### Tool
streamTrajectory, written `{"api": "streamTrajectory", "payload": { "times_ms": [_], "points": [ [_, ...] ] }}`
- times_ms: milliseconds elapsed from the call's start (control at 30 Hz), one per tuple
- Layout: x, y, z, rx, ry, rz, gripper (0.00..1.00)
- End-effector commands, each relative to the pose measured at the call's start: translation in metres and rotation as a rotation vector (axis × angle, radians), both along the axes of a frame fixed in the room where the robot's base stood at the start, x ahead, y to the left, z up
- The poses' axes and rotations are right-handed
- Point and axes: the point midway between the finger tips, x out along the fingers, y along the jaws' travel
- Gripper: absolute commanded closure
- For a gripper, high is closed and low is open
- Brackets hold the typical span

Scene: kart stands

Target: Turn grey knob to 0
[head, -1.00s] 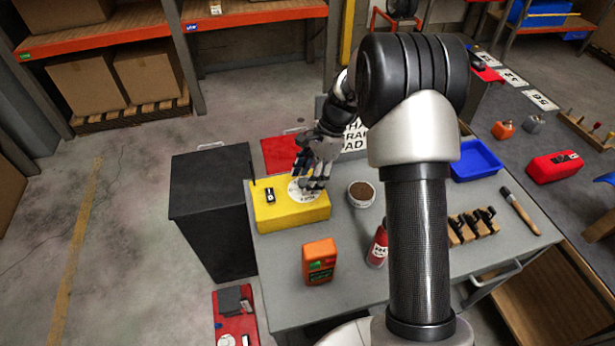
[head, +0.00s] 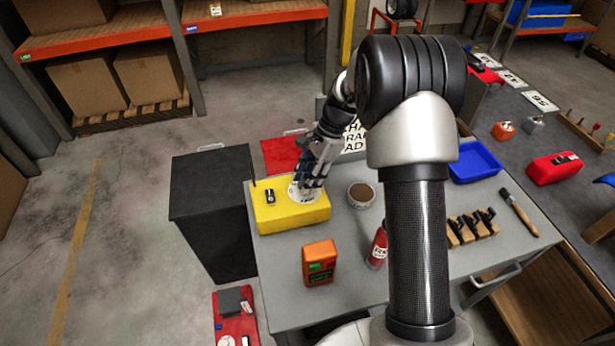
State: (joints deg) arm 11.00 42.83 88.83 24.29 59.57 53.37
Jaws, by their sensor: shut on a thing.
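A yellow box (head: 300,218) stands on the grey workbench at its left end. A white round dial plate with dark marks (head: 306,197) is on its top, and a small black switch (head: 269,195) is to the left of it. My gripper (head: 308,183) points down over the dial, with its fingertips at the dial's middle. It is shut on the grey knob, which the fingers hide. The knob's pointer and its setting cannot be seen.
Around the box on the bench (head: 350,270) are a brown-filled round tin (head: 361,194), an orange device (head: 319,262), a red bottle (head: 377,248) and a blue tray (head: 474,161). A dark cabinet (head: 213,215) stands left of the bench.

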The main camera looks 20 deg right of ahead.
Motion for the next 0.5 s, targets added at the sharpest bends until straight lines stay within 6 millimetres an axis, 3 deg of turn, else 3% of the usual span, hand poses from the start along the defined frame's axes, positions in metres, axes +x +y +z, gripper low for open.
{"api": "streamTrajectory", "payload": {
  "times_ms": [500],
  "points": [
    [0.0032,0.0016,0.0031,0.000,0.001,0.347,0.93]
  ]
}}
